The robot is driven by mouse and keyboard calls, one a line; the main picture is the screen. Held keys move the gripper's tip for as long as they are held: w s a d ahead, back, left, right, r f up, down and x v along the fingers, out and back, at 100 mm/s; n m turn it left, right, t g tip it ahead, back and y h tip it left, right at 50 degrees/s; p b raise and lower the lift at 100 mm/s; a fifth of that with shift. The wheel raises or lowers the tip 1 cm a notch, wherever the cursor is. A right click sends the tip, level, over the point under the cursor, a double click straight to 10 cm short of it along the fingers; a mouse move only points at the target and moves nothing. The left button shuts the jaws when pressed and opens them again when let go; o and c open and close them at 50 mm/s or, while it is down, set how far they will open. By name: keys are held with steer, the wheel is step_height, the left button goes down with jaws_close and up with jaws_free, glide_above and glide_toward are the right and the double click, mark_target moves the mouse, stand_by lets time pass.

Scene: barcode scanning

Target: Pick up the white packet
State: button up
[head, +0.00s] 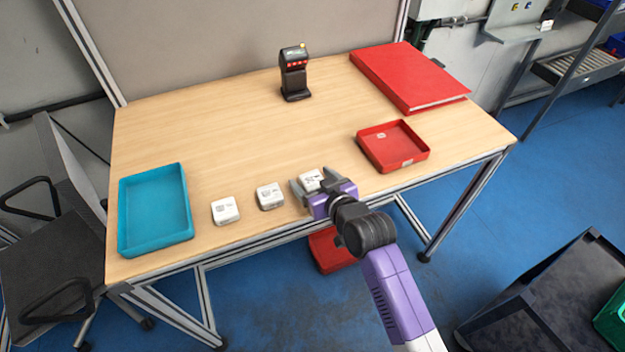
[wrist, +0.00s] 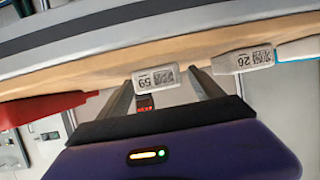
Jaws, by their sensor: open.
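Three white packets stand in a row near the front edge of the table: a left one (head: 225,211), a middle one (head: 270,196) and a right one (head: 311,178). My gripper (head: 311,184) is open at the right packet, one finger to each side of it.
A teal tray (head: 126,222) is at the table's left and a red tray (head: 366,153) at the right. A black scanner (head: 296,84) stands at the back beside a red binder (head: 408,78). The table's middle (head: 230,135) is clear.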

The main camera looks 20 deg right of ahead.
steer(key=shift+w, duration=0.1)
steer(key=shift+c, duration=0.3)
steer(key=c, duration=1.6)
steer(key=shift+o, duration=0.2)
steer(key=shift+r, duration=0.1)
